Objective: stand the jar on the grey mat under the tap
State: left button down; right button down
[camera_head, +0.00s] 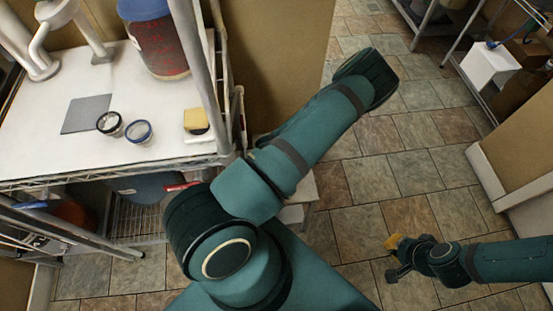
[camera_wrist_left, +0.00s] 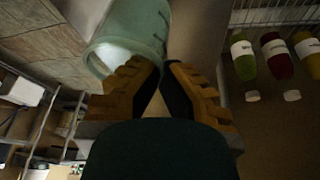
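The grey mat (camera_head: 86,114) lies flat on the white shelf top in the head view. Two small round open-topped jars stand to its right: a black-rimmed jar (camera_head: 109,125) at the mat's edge and a blue-rimmed jar (camera_head: 139,132) beside it. White bent pipework (camera_head: 45,42) stands behind the mat; I cannot tell which part is the tap. My left gripper is outside the head view; in its wrist view its yellow fingers (camera_wrist_left: 162,70) hold nothing visible, their tips close together. My right gripper (camera_head: 391,258) is open and empty above the tiled floor, lower right.
A large red bucket (camera_head: 158,48) stands at the back of the shelf top. A yellow-topped block (camera_head: 195,121) sits near the right edge, beside a metal post. The left wrist view shows a pale teal container (camera_wrist_left: 130,35) and several bottles (camera_wrist_left: 278,55). Tiled floor is open at right.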

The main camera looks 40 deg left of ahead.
pick_arm(q)
jog(key=c, duration=1.1)
grip_release()
jog(key=shift+c, duration=0.2)
jog(key=shift+r, duration=0.1)
jog(key=p+v, duration=0.3)
jog(key=v, duration=0.9)
